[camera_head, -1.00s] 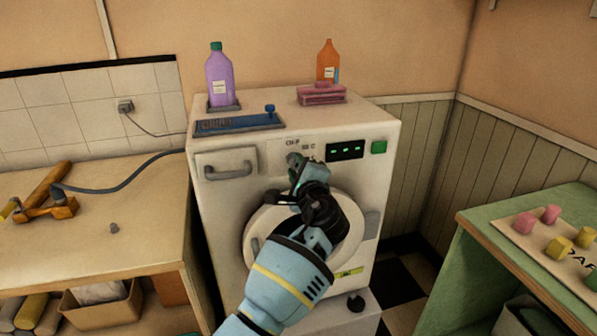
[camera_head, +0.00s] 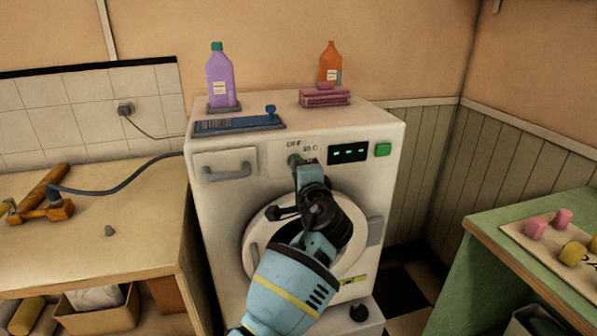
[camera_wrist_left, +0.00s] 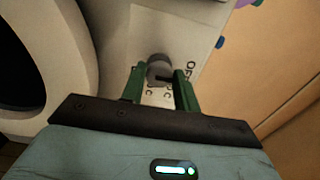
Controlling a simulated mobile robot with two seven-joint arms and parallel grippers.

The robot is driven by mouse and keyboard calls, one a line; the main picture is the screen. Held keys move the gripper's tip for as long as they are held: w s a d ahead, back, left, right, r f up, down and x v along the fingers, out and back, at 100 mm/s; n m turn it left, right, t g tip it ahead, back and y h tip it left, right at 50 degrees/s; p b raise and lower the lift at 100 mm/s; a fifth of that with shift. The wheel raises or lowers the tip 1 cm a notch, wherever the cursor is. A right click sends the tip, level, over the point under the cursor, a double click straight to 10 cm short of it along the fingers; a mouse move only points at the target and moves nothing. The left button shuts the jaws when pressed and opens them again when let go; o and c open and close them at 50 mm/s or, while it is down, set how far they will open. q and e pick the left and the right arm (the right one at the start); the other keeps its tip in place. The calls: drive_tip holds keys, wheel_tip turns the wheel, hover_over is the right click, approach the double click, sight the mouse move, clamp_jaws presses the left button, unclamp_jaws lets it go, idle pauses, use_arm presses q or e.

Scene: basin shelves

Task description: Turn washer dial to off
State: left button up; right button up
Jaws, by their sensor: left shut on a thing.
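The white washer (camera_head: 225,150) stands in the middle of the head view. Its small grey dial (camera_head: 293,159) sits on the front panel, just below the printed "OFF" and left of "30 C". The dial (camera_wrist_left: 158,69) also shows in the left wrist view, with a dark bar on it toward the "OFF" lettering; its exact setting is hard to tell. My left gripper (camera_wrist_left: 160,82) is shut on the dial, one green finger on each side. In the head view my left gripper (camera_head: 302,166) partly covers the dial. My right gripper is not in view.
A drawer handle (camera_head: 228,172) is left of the dial. A display (camera_head: 348,153) and a green button (camera_head: 382,150) are right of it. The round door (camera_head: 262,228) is below. Bottles and a pink item (camera_head: 325,97) stand on top.

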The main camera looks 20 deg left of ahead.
use_arm(q)
drive_tip(key=o, duration=1)
drive_tip(key=shift+c, duration=0.2)
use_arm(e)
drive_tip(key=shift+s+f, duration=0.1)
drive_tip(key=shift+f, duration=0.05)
use_arm(q)
drive_tip(key=v, duration=0.7)
drive_tip(key=shift+s+d, duration=0.25)
drive_tip(key=shift+s, duration=0.1)
